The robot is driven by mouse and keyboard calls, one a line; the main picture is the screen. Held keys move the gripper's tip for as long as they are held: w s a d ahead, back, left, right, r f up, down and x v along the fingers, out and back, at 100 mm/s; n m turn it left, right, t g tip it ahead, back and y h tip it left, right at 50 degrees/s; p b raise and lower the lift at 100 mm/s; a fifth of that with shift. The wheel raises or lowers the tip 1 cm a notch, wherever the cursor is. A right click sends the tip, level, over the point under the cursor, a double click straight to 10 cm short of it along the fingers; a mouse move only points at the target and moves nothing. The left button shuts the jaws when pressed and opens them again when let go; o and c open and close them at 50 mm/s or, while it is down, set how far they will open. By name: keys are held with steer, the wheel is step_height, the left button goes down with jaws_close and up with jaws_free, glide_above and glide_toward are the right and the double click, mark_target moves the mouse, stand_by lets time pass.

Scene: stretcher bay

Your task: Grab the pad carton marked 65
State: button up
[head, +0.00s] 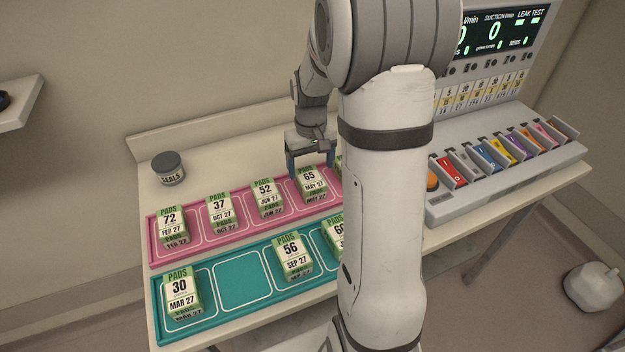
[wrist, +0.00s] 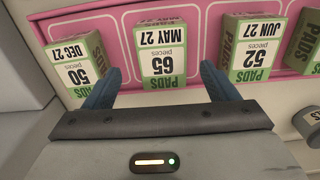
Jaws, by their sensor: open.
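The pad carton marked 65 (head: 311,182) is white and green and stands in the pink tray (head: 153,240), to the right of the carton marked 52. In the wrist view the same carton (wrist: 161,62) appears upside down, just beyond the fingertips and between their lines. My gripper (head: 310,160) is open, with its blue fingers just above and behind the 65 carton. In the wrist view my gripper (wrist: 160,78) has nothing between its fingers. I cannot tell whether a finger touches the carton.
In the wrist view, cartons marked 50 (wrist: 80,70) and 52 (wrist: 250,55) flank the 65 carton closely. A teal tray (head: 240,312) with more cartons lies in front. A seals jar (head: 168,168) stands at the back left. A console (head: 500,180) is at right.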

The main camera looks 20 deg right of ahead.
mark_target(310, 177)
step_height(310, 177, down, 5)
steer(key=shift+a+r+p, duration=0.1)
steer(key=shift+p, duration=0.35)
steer(key=shift+c, duration=0.6)
steer(key=c, duration=1.1)
